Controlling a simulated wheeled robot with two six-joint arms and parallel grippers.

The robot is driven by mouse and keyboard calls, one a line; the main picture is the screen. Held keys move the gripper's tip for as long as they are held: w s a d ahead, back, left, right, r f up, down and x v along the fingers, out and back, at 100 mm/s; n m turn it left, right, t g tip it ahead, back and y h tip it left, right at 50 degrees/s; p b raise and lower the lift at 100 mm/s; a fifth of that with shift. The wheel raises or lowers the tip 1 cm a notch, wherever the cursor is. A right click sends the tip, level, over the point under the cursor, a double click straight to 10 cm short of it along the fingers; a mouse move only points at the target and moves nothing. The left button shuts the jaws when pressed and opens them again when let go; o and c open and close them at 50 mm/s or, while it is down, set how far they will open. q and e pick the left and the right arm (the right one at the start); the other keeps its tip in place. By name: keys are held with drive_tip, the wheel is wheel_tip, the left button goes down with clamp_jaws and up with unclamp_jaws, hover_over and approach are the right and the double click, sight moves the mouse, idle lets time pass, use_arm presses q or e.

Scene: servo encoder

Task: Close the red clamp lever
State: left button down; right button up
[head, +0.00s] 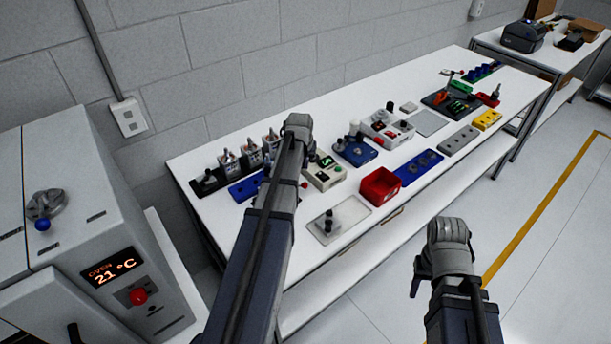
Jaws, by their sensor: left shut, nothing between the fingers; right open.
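My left arm reaches over the white bench, and my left gripper (300,152) is shut and empty above the parts at the bench's near left; its fingertips are mostly hidden by my wrist. My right gripper (417,279) is open and empty in front of the bench, over the floor, its fingers small and partly hidden. I cannot tell for sure which part is the red clamp lever. A small red piece (304,185) shows just right of my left arm, and a red part (487,99) lies at the bench's far right.
The white bench (345,238) holds a red bin (380,187), a blue strip (420,167), a white tray (352,214), and several small devices and fixtures. A grey machine (60,170) reading 21 °C stands at the left. Floor at the right is clear.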

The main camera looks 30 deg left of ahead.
sight(306, 186)
use_arm(q)
drive_tip(key=shift+b+x, duration=4.75)
drive_tip(key=shift+x, duration=0.3)
drive_tip(key=shift+s, duration=0.1)
drive_tip(key=shift+s+d+m, duration=0.15)
drive_tip(key=shift+m, duration=0.25)
drive_tip(key=shift+s+d+m+h, duration=0.2)
drive_tip(key=shift+s+m+h, duration=0.1)
drive_tip(key=shift+m, duration=0.1)
drive_tip(key=shift+s+d+m+h, duration=0.4)
drive_tip(key=shift+s+m, duration=0.25)
drive_tip(key=shift+m, duration=0.55)
drive_tip(key=s+m, duration=0.1)
drive_tip(key=s+m+h, duration=0.1)
drive_tip(key=m, duration=0.1)
drive_tip(key=shift+s+d, duration=0.1)
drive_tip(key=shift+d, duration=0.2)
drive_tip(key=shift+s+d+m, duration=0.1)
drive_tip(key=shift+s+m, duration=0.35)
drive_tip(key=shift+m, duration=0.35)
drive_tip(key=shift+s, duration=0.75)
